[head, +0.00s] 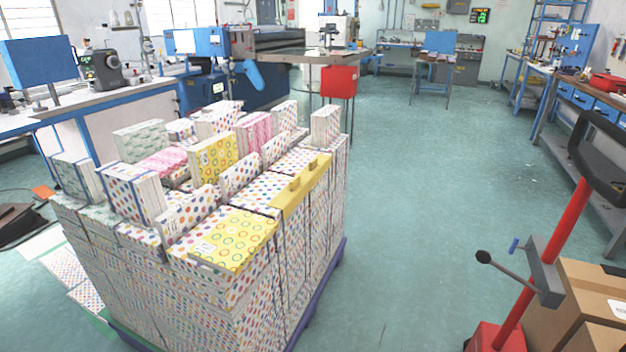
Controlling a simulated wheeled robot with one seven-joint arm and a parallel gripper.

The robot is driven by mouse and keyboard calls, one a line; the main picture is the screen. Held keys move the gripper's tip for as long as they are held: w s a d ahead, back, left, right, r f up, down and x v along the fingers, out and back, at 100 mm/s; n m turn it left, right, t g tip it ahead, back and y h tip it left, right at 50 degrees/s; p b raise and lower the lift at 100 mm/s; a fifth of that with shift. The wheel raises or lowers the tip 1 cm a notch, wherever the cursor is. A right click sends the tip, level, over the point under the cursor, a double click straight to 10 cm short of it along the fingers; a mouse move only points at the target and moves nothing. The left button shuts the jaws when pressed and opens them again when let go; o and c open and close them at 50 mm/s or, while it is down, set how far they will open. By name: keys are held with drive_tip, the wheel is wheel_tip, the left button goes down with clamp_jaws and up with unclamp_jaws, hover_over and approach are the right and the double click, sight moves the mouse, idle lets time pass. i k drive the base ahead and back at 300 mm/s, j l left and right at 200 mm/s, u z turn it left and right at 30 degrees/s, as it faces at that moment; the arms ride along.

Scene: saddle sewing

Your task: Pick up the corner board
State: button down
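A yellow strip with two small raised blocks (308,188), which looks like the corner board, lies along the top right edge of a large stack of books. It rests on the polka-dot books and slopes with the edge in the picture. My gripper is not in view, and no part of my arm shows near the board.
The book stack (290,260) stands on a purple pallet (318,300), with several books upright or loose on top. A red pallet-truck handle (545,255) and cardboard boxes (575,310) stand at the right. Green floor (420,220) is open between them. Workbenches line the room.

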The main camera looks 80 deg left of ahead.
sight(287, 201)
drive_tip(key=k+j+u, duration=0.1)
drive_tip(key=u, duration=1.95)
drive_tip(key=l+u, duration=0.1)
drive_tip(key=u, duration=0.3)
drive_tip(key=l+u, duration=0.1)
drive_tip(key=u, duration=0.7)
drive_tip(key=k+l, duration=0.05)
